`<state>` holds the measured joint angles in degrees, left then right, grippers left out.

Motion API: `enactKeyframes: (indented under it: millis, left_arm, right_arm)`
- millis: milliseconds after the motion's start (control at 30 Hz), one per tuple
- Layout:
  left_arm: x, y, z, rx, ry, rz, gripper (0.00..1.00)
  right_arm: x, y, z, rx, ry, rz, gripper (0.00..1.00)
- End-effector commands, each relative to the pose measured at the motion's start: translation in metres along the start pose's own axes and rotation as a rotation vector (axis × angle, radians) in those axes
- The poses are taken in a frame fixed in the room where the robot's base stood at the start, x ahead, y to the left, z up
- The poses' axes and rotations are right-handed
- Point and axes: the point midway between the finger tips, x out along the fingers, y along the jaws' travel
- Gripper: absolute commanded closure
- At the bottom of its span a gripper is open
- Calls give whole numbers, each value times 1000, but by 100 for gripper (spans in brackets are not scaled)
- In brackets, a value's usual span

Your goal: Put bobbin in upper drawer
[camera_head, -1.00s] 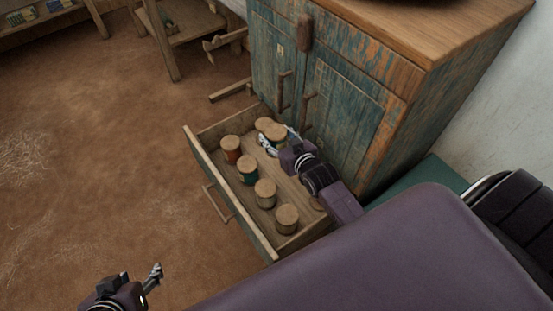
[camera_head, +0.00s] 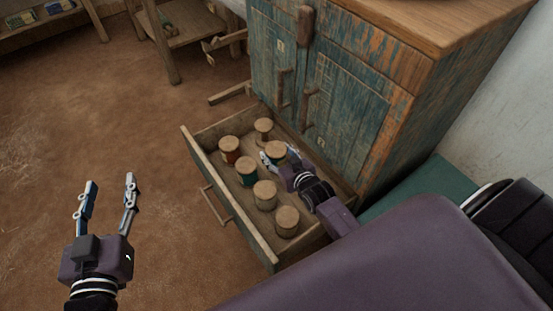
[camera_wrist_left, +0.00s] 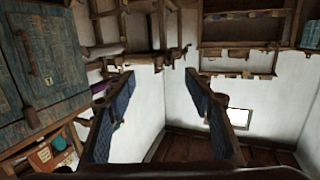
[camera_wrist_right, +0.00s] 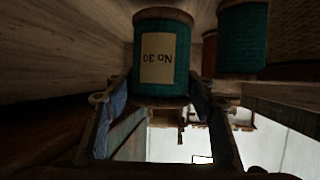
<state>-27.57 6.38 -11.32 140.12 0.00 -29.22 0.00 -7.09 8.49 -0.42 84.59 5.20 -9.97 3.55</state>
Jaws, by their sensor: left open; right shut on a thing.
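My right gripper (camera_head: 273,157) is shut on a bobbin (camera_head: 278,149) inside or just above the open wooden drawer (camera_head: 232,212). My left gripper (camera_head: 108,190) is open and empty over the floor, left of the drawer.
The weathered blue-green cabinet (camera_head: 345,110) rises behind the drawer, its doors closed. A wooden stand (camera_head: 190,35) is at the back. A shelf (camera_head: 48,22) stands at the far left. The brown floor (camera_head: 60,130) left of the drawer is clear.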

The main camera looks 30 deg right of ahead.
Motion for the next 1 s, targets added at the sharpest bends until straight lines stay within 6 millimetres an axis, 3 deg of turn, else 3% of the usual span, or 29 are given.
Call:
enactKeyframes:
  millis: [200, 300, 867, 900, 1000]
  left_arm:
    - [0, 6, -46, -4, 216, 13, 52]
    - [-2, 8, -59, -5, 276, 16, 52]
    - [-6, 8, -72, -6, 332, 18, 52]
    - [-6, 9, -73, -6, 334, 18, 52]
    - [-6, 8, -72, -6, 332, 18, 52]
  right_arm:
    - [8, 0, 19, 0, 1, 0, 77]
    - [10, 0, 24, 0, 0, 0, 77]
    - [12, 0, 27, 0, 1, 0, 77]
    - [11, 0, 28, 0, 0, 0, 47]
    - [11, 0, 28, 0, -1, 0, 43]
